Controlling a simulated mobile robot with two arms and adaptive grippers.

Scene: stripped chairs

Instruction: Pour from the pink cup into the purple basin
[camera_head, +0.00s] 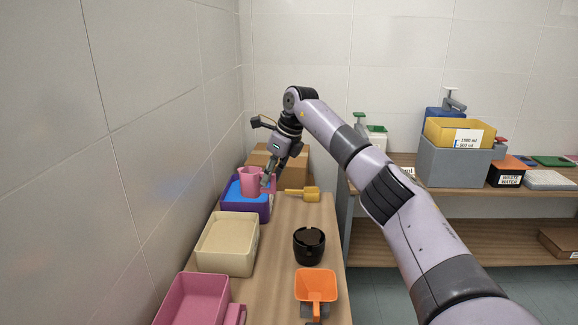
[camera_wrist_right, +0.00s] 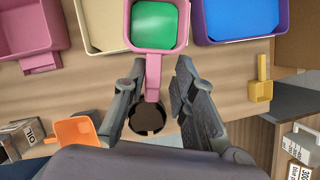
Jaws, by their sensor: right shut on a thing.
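The pink cup (camera_head: 250,181) is held up by its handle in my right gripper (camera_head: 268,181). In the right wrist view the cup (camera_wrist_right: 128,22) looks upright, with green contents inside, and its handle (camera_wrist_right: 153,80) is between the fingers of my right gripper (camera_wrist_right: 155,115). The purple basin (camera_head: 261,209) stands at the back of the left bench with blue contents. In the head view the cup overlaps it; in the right wrist view the basin (camera_wrist_right: 200,35) lies just right of the cup. My left gripper is in neither view.
A cream basin (camera_head: 226,262) and a pink basin (camera_head: 190,300) stand nearer along the wall. A yellow scoop (camera_head: 310,194), black pot (camera_head: 309,252) and orange scoop (camera_head: 316,284) lie to their right. A cardboard box (camera_head: 294,165) is behind.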

